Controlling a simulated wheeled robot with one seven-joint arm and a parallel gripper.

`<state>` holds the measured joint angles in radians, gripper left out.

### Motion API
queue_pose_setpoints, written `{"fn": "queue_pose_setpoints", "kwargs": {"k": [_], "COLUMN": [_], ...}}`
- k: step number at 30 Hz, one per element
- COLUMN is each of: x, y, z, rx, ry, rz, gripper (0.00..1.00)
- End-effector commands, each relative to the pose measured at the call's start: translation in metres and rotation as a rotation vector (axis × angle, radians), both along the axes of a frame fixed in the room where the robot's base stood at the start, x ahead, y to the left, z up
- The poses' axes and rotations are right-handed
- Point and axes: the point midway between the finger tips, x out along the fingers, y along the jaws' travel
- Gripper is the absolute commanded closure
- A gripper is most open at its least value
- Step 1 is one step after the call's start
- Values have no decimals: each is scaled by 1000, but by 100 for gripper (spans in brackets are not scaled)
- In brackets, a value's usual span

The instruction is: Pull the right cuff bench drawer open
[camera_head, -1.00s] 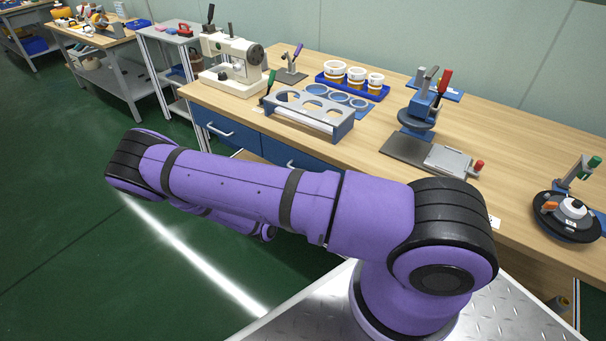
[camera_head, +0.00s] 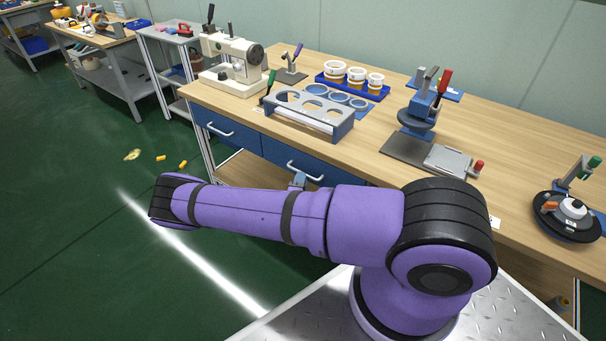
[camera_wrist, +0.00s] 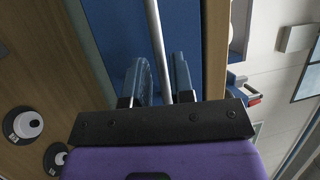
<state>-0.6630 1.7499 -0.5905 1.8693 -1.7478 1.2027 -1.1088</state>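The right cuff bench drawer (camera_head: 335,178) has a blue front under the wooden bench top and looks flush with the bench in the head view. Its pale bar handle (camera_head: 304,172) is partly hidden by my arm. In the wrist view the blue drawer front (camera_wrist: 110,40) fills the middle, and the handle (camera_wrist: 156,35) runs down between the fingers of my gripper (camera_wrist: 162,82). The fingers stand apart on either side of the bar, with a narrow gap showing. In the head view only a bit of my gripper (camera_head: 298,181) shows at the handle.
The left drawer (camera_head: 228,135) is beside it, also closed. On the bench (camera_head: 375,172) stand a sewing machine (camera_head: 232,62), a grey rack (camera_head: 310,113) and a blue press (camera_head: 420,112). The green floor (camera_head: 90,220) to the left has small yellow pieces (camera_head: 161,158).

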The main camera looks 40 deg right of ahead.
Motion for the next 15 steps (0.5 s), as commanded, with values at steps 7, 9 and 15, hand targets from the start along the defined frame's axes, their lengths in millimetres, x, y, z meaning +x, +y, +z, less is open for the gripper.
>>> {"fn": "queue_pose_setpoints", "kwargs": {"k": [7,9,15], "x": [18,20,22], "y": [-20,-22,-23], "z": [5,5,5], "rx": [1,1,1], "ry": [0,1,0], "rz": [-1,0,0], "gripper": [78,78,78]}}
